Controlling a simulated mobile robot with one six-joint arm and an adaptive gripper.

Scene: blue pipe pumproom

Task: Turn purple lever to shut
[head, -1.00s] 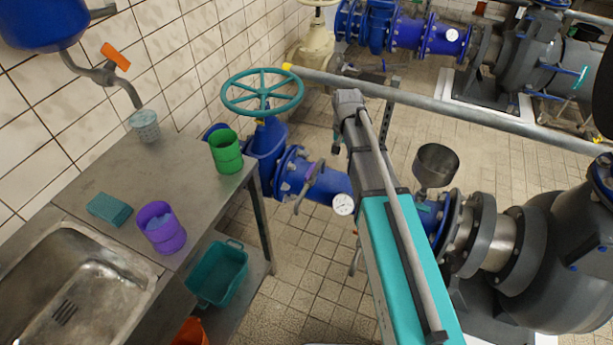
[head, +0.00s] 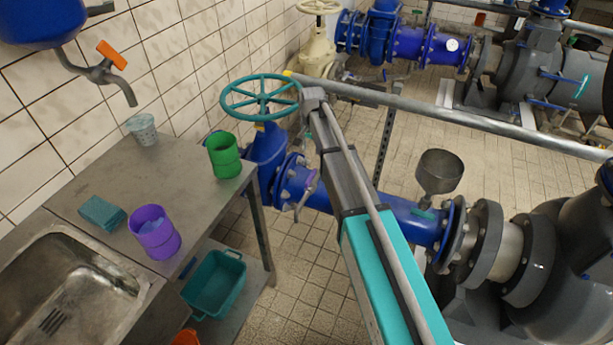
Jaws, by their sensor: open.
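A small greyish-purple lever (head: 308,190) sits on the blue pipe (head: 405,218), just beyond the blue valve body (head: 268,160). It slants down and to the left, and its upper end lies close to my arm's outline. Whether it is the task's lever is hard to tell at this size. My arm rises from the bottom right, and its far end stands beside the teal handwheel (head: 262,97). My gripper does not show; it seems hidden behind or below the arm.
A metal table with a sink (head: 65,290) stands at the left, holding a purple cup (head: 155,235), a green cup (head: 224,158) and a sponge (head: 102,213). A grey rail (head: 450,115) crosses behind the arm. A grey funnel (head: 439,172) stands right of it.

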